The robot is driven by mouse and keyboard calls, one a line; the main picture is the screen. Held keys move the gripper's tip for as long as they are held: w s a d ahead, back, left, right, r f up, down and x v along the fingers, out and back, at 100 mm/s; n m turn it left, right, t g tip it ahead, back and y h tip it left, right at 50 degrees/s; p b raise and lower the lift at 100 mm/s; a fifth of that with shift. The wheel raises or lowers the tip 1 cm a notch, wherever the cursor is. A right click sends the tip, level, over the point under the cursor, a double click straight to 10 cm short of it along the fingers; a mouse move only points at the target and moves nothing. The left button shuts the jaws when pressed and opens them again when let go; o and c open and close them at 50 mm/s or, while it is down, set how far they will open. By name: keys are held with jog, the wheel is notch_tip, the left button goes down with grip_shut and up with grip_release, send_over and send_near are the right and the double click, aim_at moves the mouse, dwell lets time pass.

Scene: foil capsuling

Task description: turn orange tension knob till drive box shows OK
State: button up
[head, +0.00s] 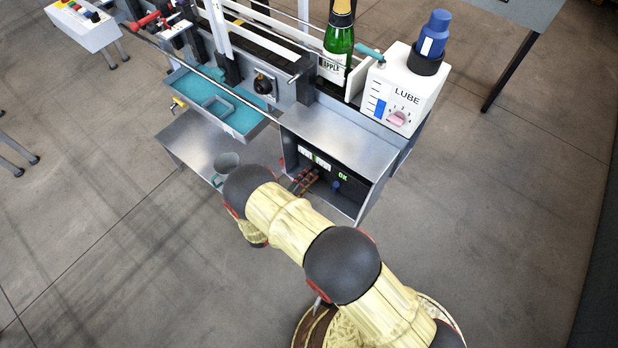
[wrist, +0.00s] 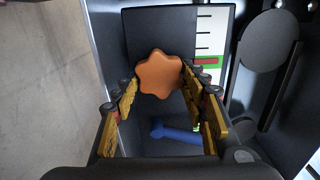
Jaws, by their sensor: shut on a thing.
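The orange tension knob (wrist: 159,72) has a lobed star shape and sits at the tips of my gripper (wrist: 163,84). The two yellow-padded fingers stand on either side of it and are shut on it. In the head view, my gripper (head: 303,181) reaches into the open front of the grey metal drive box (head: 338,128), and the knob cannot be made out there. The box's dark panel shows a green OK (head: 343,175). A white scale (head: 314,160) with a green band is left of it; the scale also shows beside the knob in the wrist view (wrist: 211,40).
A blue handle (wrist: 176,133) is below the knob in the wrist view. A white LUBE unit (head: 405,92) and a green bottle (head: 338,45) stand above the box. Open floor lies in front.

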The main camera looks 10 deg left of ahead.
jog(key=shift+w+a+n, duration=0.1)
jog(key=shift+n, duration=0.4)
jog(key=o, duration=1.2)
jog(key=shift+c, duration=0.2)
jog(key=v, duration=1.2)
